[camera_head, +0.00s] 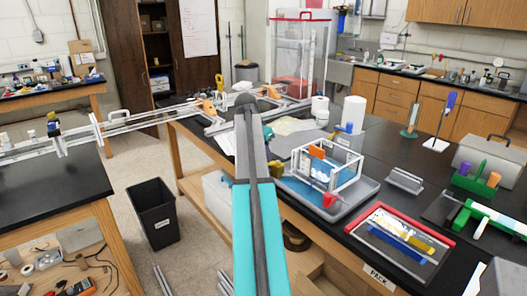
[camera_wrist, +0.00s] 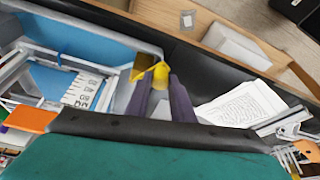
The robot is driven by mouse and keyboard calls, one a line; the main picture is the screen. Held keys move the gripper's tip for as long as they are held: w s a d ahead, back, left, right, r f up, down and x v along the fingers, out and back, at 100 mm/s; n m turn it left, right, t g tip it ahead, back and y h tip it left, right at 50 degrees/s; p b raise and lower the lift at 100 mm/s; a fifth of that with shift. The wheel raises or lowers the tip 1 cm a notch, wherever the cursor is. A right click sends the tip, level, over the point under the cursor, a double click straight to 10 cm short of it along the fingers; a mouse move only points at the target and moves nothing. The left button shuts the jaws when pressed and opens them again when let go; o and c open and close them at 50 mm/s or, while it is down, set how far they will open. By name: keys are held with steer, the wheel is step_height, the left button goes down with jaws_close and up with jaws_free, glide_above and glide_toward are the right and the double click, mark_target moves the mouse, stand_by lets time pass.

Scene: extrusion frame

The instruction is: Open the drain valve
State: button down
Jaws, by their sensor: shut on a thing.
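My gripper (camera_wrist: 161,82) shows in the wrist view as two dark purple fingers. They are shut on a small yellow piece (camera_wrist: 160,74) at their tips, beside the edge of a tray. Whether this piece is the drain valve's handle, and how far it is turned, I cannot tell. In the head view a clear tank in a white frame (camera_head: 343,183) stands in a grey tray (camera_head: 366,186). It has an orange block (camera_head: 316,152) on top and a red piece (camera_head: 329,200) low at its front.
A red-edged tray (camera_head: 385,262) and a green-and-white stand (camera_head: 490,219) occupy the bench's right side. A paper-towel roll (camera_head: 353,113) stands behind the tank. A black bin (camera_head: 153,213) stands on the floor between the benches. A printed sheet (camera_wrist: 240,104) lies right of my fingers.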

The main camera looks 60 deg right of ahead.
steer(key=shift+s+a+n+t+p, duration=0.25)
steer(key=shift+s+n+t+p, duration=0.05)
steer(key=shift+n, duration=0.4)
steer(key=shift+s+a+n+t+p, duration=0.2)
steer(key=shift+s+n+t+p, duration=0.1)
steer(key=shift+n, duration=0.4)
steer(key=c, duration=1.5)
jaws_free()
steer(key=shift+c, duration=0.2)
steer(key=shift+r, duration=0.1)
steer(key=w+b+v, duration=0.1)
steer(key=b+v, duration=0.1)
steer(key=v, duration=1.1)
steer(key=shift+s+a+r, duration=0.15)
steer(key=shift+s+r, duration=0.15)
steer(key=shift+s, duration=0.2)
